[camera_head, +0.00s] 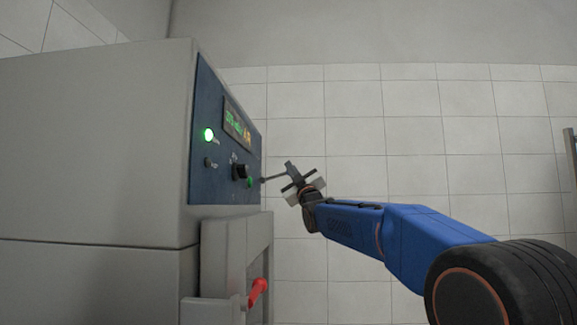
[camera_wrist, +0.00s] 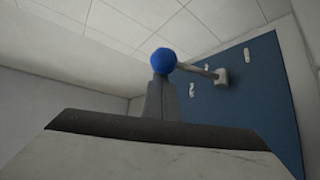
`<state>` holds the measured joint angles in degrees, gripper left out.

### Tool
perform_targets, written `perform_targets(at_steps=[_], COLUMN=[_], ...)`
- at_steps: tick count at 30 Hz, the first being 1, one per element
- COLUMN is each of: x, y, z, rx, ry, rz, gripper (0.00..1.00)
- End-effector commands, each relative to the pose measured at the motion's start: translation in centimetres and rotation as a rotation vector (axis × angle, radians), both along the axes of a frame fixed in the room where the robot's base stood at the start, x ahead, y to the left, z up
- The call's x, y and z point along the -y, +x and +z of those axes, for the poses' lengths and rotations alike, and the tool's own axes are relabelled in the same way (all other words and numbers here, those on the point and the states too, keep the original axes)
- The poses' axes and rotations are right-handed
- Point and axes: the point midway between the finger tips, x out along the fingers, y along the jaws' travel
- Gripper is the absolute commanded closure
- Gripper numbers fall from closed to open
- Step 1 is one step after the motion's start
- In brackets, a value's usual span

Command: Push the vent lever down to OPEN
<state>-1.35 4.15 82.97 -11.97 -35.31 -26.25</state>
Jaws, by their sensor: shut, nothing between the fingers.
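The vent lever shows in the head view as a thin grey rod (camera_head: 274,177) standing out from the far end of the blue control panel (camera_head: 215,185). In the wrist view the lever's rod (camera_wrist: 200,70) runs from a light pivot block on the blue panel (camera_wrist: 255,100) to a blue ball knob (camera_wrist: 164,61). My gripper (camera_head: 290,167) is at the lever's outer end and hides the knob in the head view. In the wrist view my gripper's fingers (camera_wrist: 161,90) are shut and empty, with their tips at the knob's lower edge. I cannot tell whether they touch it.
The grey oven (camera_head: 100,150) fills the left. Its panel carries a lit green lamp (camera_head: 208,134), a display (camera_head: 237,124), a black knob (camera_head: 239,171) and a small green button (camera_head: 250,182). A red handle (camera_head: 258,291) sticks out below. Open space lies before the tiled wall (camera_head: 420,145).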

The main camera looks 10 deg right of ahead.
Motion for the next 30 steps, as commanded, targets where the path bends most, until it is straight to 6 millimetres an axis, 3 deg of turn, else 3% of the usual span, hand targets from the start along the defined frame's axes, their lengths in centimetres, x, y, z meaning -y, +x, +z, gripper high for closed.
perform_targets(at_steps=[20, 30], x=[0.4, 0.1], y=[-0.1, 0.0], z=[-5.6, -7.4], rx=[0.152, 0.153], ry=[0.478, 0.473], rz=[0.001, 0.001], gripper=[1.00, 1.00])
